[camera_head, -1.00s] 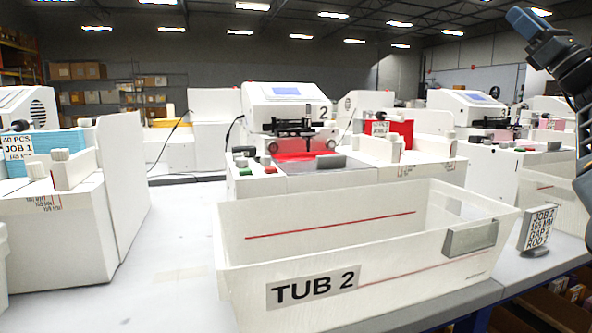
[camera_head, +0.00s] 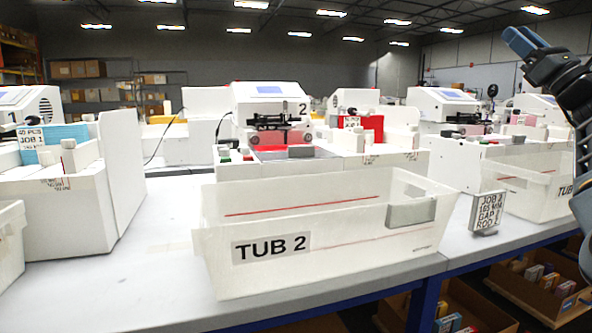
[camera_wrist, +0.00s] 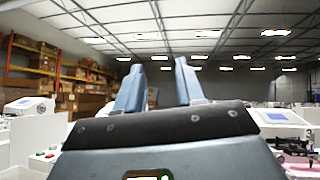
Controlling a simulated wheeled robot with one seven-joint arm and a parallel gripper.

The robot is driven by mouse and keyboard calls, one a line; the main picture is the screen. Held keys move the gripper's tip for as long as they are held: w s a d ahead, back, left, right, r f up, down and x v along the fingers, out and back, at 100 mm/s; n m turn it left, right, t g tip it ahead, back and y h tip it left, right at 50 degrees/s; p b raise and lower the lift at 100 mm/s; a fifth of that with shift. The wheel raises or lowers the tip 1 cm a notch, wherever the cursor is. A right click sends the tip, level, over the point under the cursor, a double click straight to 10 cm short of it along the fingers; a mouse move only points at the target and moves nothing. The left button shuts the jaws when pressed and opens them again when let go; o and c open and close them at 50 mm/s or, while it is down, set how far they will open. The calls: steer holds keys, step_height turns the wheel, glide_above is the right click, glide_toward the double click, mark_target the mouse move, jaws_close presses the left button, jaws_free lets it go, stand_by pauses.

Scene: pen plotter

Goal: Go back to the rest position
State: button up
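My gripper (camera_head: 524,40) is raised at the upper right of the head view, with the arm folded up along the right edge. It is high above the table and away from the machines. In the wrist view my gripper (camera_wrist: 159,63) shows two blue-grey fingers pointing up, with an empty gap between them. The background behind them is ceiling and shelving. Nothing is held.
The white tub marked TUB 2 (camera_head: 345,257) stands near the table's front edge (camera_head: 330,312), looking empty. Plotter 2 (camera_head: 270,115) is behind it. A job sign (camera_head: 487,211) stands right of the tub. Boxes (camera_head: 550,287) lie below the table.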

step_height(320, 180, down, 40)
steer(key=s+a+n+g+h, duration=0.1)
steer(key=s+g+h, duration=0.15)
steer(key=h, duration=0.85)
steer(key=s+a+f+n+g+h, duration=0.2)
steer(key=s+a+f+n, duration=0.15)
steer(key=s+f, duration=0.75)
steer(key=s+a+f+n+g+h, duration=0.2)
steer(key=s+a+f+n+g, duration=0.15)
steer(key=s+f, duration=0.7)
steer(key=s+a+f+n, duration=0.35)
steer(key=s+f, duration=0.25)
steer(key=s, duration=0.2)
steer(key=s+a+r+n, duration=0.2)
steer(key=s+a+n, duration=0.1)
steer(key=s, duration=0.5)
steer(key=s+a+r+n, duration=0.1)
steer(key=s+a+n, duration=0.25)
steer(key=s, duration=0.35)
steer(key=s+a+r+n, duration=0.2)
steer(key=s+n, duration=0.1)
steer(key=s, duration=0.5)
steer(key=s+a+r+n+y, duration=0.1)
steer(key=s+a+r+n, duration=0.45)
steer(key=s+r, duration=0.45)
step_height(320, 180, up, 16)
steer(key=p, duration=1.6)
steer(key=shift+d+f+n, duration=0.15)
steer(key=shift+d+n, duration=0.05)
steer(key=shift+n, duration=0.15)
